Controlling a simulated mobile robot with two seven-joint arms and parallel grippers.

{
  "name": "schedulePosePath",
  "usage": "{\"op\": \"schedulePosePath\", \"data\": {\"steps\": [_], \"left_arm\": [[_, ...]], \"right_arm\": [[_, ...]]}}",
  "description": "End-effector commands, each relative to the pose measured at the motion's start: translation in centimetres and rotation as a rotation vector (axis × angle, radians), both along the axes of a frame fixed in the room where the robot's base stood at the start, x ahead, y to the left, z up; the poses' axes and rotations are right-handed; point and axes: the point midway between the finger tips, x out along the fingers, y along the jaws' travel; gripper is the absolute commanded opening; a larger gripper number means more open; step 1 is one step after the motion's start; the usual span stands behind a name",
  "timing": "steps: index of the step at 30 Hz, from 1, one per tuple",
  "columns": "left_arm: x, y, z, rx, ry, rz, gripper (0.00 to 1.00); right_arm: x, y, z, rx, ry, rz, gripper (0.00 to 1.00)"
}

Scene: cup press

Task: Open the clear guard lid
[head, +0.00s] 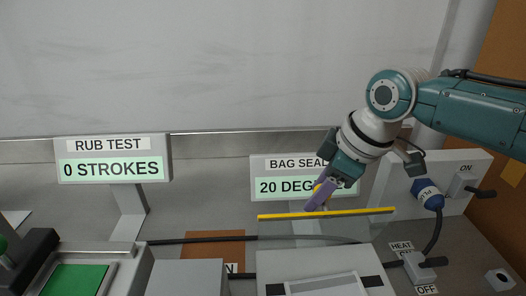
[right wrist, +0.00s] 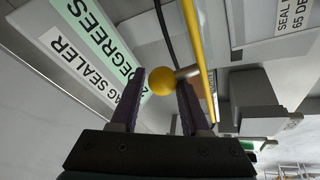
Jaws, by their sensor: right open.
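The clear guard lid shows in the head view as a faint see-through panel (head: 285,230) with a yellow bar (head: 350,213) along its upper edge, over the bag sealer. In the right wrist view the yellow bar (right wrist: 202,50) runs to the right of a yellow ball knob (right wrist: 162,81) on a short grey stem. My right gripper (head: 317,200) is at the left half of the bar, and its purple fingers (right wrist: 160,98) are open with the knob between their tips. I cannot tell whether either finger touches the knob. My left gripper is not in view.
The bag sealer's display (head: 280,186) stands close behind the right gripper. A rub test display (head: 113,160) stands at the left. A blue plug (head: 427,194) with a black cable and a heat switch (head: 418,266) are at the right.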

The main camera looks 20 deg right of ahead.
Motion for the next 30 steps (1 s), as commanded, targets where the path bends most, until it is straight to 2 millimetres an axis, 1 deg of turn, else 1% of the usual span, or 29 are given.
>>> {"op": "schedulePosePath", "data": {"steps": [1, 6, 13, 16, 20, 27, 30], "left_arm": [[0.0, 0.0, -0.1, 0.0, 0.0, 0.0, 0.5], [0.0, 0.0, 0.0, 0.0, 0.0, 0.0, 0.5], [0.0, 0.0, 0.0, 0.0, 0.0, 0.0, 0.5], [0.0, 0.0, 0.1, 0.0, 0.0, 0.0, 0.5], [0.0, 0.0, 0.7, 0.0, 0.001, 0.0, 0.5], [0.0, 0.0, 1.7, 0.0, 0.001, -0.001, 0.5], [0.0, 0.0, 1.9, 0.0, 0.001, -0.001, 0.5]], "right_arm": [[-0.5, -0.7, -0.6, -0.016, 0.017, -0.005, 0.49], [-0.5, -0.6, -0.6, -0.016, 0.019, -0.004, 0.68], [-0.4, -0.5, -0.5, -0.014, 0.017, -0.003, 0.69], [-0.5, -0.5, -0.1, -0.013, 0.015, -0.002, 0.69], [-0.8, -0.8, 1.4, -0.011, 0.011, -0.002, 0.69], [-2.2, -1.4, 5.5, -0.01, 0.006, -0.001, 0.69], [-2.8, -1.6, 7.0, -0.01, 0.007, 0.0, 0.69]]}}
